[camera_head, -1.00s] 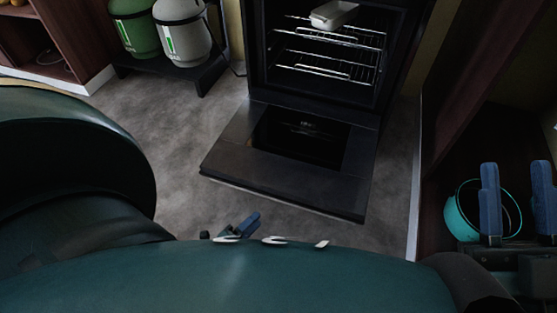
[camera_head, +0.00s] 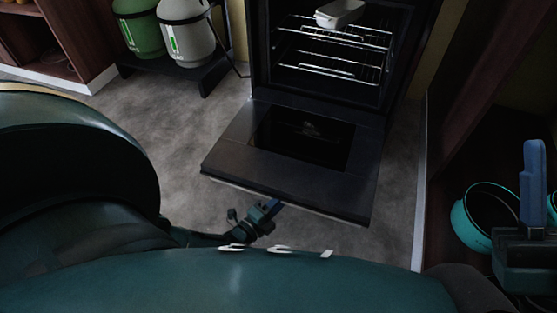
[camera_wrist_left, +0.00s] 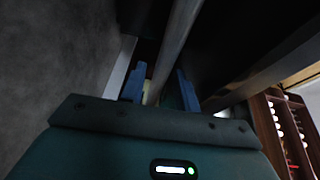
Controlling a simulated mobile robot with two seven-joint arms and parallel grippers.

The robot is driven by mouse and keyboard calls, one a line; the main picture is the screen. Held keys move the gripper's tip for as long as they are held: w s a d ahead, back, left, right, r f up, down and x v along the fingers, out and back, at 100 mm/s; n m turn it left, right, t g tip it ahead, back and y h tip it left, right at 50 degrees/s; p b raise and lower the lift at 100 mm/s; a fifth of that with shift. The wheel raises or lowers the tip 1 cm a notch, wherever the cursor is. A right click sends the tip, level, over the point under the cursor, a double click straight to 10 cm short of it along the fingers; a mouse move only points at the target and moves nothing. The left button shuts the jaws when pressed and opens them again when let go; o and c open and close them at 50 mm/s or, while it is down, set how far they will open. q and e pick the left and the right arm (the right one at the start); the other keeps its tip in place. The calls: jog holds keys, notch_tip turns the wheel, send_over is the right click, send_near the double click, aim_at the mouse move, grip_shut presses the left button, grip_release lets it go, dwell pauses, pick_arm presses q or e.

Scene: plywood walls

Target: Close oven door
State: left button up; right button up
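The oven door (camera_head: 225,153) is dark with a glass window and hangs open, folded down and out in front of the oven. My left gripper (camera_head: 270,207) is at the door's front edge, left of its middle. In the left wrist view its two blue fingers (camera_wrist_left: 160,87) are spread apart. A long grey bar (camera_wrist_left: 178,45), apparently the door handle, runs between or just beyond them; I cannot tell whether they touch it. My right gripper (camera_head: 533,190) is at the far right, away from the door; only one blue finger shows, the other seemingly beyond the picture edge.
The oven cavity (camera_head: 330,85) holds wire racks and a white dish (camera_head: 340,13). A teal pot (camera_head: 465,222) sits in the shelf at the right, beside my right gripper. Green (camera_head: 143,35) and white (camera_head: 186,40) canisters stand at upper left. The grey floor left of the door is clear.

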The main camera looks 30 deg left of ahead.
pick_arm(q)
grip_shut()
jog(key=shift+r, duration=0.1)
dwell(0.3)
